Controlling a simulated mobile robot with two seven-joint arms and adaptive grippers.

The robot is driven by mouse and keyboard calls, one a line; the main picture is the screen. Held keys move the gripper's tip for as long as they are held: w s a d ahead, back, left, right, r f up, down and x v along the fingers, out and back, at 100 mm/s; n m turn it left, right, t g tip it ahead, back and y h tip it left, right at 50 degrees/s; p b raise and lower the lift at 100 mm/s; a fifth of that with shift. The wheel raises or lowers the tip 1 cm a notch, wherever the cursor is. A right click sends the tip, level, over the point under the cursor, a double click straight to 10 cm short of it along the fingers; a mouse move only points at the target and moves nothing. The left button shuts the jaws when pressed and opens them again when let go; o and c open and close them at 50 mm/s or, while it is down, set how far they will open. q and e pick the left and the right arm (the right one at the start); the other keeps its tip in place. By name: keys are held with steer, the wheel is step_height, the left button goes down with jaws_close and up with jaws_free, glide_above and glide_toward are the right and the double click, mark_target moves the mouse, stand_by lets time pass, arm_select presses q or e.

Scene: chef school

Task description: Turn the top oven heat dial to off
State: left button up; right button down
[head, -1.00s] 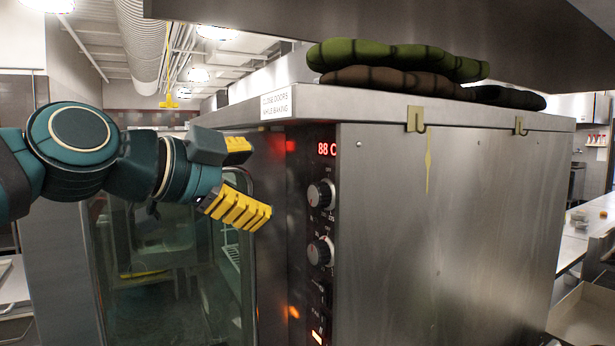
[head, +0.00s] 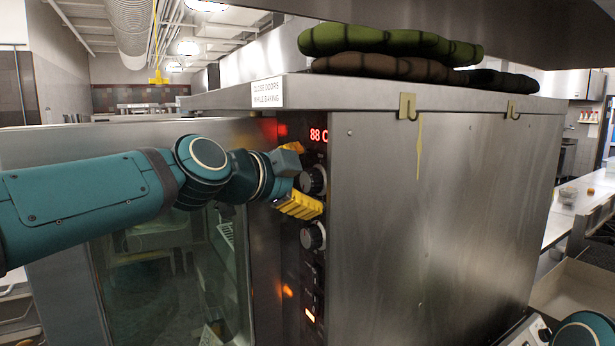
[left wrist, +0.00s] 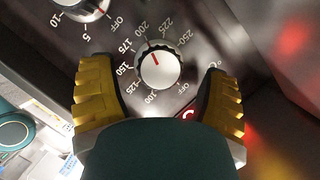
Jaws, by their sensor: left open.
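The top oven heat dial (head: 313,180) is a silver and black knob on the dark control panel, below the red display. The left wrist view shows this dial (left wrist: 160,70) with numbers from 100 to 250 around it and an OFF mark at lower right. In the left wrist view the open fingers (left wrist: 157,78) stand on both sides of the dial, with visible gaps. My right gripper is not visible.
A second dial (head: 313,236) sits below, and also shows in the left wrist view (left wrist: 80,8). The glass oven door (head: 175,270) is left of the panel. Folded mitts or pads (head: 390,42) lie on the oven top. Hooks (head: 407,106) hang on its steel side.

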arm_select(q)
steer(key=shift+w+d+f, duration=0.15)
steer(key=shift+w+d, duration=0.15)
steer(key=shift+w, duration=0.1)
steer(key=c, duration=1.2)
steer(key=n+g, duration=0.1)
steer(key=n, duration=0.1)
steer(key=shift+a+n+b, duration=0.1)
steer(key=shift+n+b, duration=0.2)
steer(key=shift+b, duration=0.05)
steer(key=shift+w+n+g+h, duration=0.1)
steer(key=shift+n+g+h, duration=0.4)
steer(key=shift+n+g, duration=0.5)
